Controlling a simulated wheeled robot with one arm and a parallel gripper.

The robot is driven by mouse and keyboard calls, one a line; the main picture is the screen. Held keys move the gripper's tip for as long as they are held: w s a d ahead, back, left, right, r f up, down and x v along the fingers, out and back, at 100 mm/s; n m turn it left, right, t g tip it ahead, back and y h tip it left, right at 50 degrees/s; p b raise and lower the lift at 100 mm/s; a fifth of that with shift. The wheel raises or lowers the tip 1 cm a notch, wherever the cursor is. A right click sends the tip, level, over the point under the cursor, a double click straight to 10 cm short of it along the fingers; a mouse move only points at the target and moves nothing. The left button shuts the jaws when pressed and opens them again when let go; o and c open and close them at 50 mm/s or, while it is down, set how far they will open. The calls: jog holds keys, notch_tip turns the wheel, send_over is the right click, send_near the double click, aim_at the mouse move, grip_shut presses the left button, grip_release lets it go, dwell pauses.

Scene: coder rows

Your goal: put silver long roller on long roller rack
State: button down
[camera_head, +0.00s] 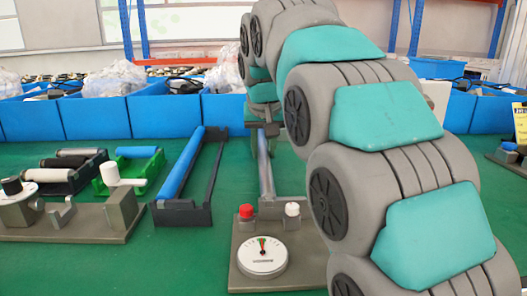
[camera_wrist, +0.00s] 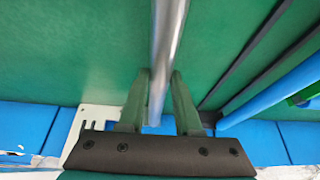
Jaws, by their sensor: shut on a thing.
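The silver long roller (camera_head: 265,165) runs lengthwise just right of the long roller rack, its near end at the coder stand (camera_head: 243,226). I cannot tell whether it rests on the stand or hangs just clear of it. In the wrist view the silver roller (camera_wrist: 164,45) passes between the two fingers of my gripper (camera_wrist: 160,98), which is shut on it. The dark long roller rack (camera_head: 212,185) holds a blue long roller (camera_head: 183,165) on its left side; its right side looks empty. My arm hides the area right of the roller.
The stand carries a round dial (camera_head: 262,257), a red cap (camera_head: 246,211) and a white cap (camera_head: 292,209). Small roller racks, one green (camera_head: 145,172), and another coder stand (camera_head: 85,222) lie left. Blue bins (camera_head: 100,117) line the back. Green table shows between.

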aim_at(263, 147)
jog(key=shift+r+p, duration=0.75)
jog(key=shift+r, duration=1.55)
